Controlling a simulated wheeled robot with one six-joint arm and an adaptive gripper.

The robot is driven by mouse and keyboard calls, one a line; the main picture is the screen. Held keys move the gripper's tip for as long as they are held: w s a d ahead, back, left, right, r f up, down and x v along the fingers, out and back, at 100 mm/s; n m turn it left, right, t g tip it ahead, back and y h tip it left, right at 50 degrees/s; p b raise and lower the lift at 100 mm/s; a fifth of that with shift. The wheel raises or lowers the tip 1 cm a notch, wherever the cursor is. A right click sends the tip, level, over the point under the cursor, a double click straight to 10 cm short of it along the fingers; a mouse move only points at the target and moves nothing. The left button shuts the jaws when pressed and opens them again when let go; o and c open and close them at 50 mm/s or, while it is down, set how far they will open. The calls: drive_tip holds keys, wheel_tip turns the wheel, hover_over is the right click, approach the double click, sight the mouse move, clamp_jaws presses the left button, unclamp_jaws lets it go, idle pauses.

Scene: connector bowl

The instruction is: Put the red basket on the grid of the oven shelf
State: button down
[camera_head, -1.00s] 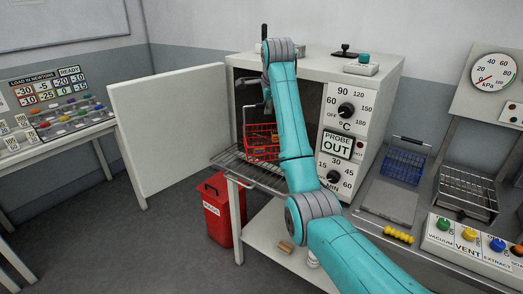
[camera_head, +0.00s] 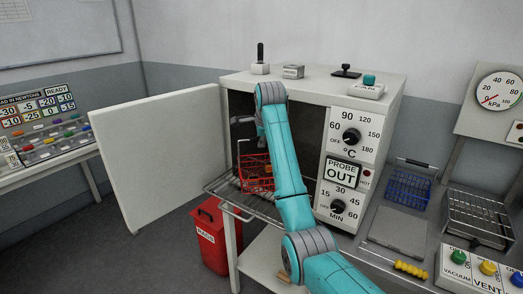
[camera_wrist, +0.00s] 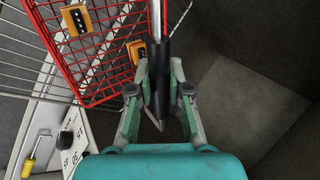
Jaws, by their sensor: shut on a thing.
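The red wire basket (camera_head: 256,174) is at the open oven's mouth, over the wire grid shelf (camera_head: 238,199). I cannot tell whether its base touches the grid. Orange-brown blocks show in it. In the wrist view the basket (camera_wrist: 92,48) is at the upper left, and my gripper (camera_wrist: 160,92) is shut on its handle, around the black grip (camera_wrist: 158,80). In the head view my arm hides most of the gripper and part of the basket. The oven (camera_head: 312,95) has its door (camera_head: 160,155) swung open to the left.
A red bin (camera_head: 212,240) stands on the floor below the shelf. The oven's control panel (camera_head: 348,165) is just right of my arm. A blue basket (camera_head: 408,188) and an empty metal rack (camera_head: 482,217) stand on the right bench.

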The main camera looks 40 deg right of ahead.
drive_tip(key=shift+f, duration=1.7)
drive_tip(key=c, duration=1.1)
unclamp_jaws()
drive_tip(key=shift+f, duration=0.15)
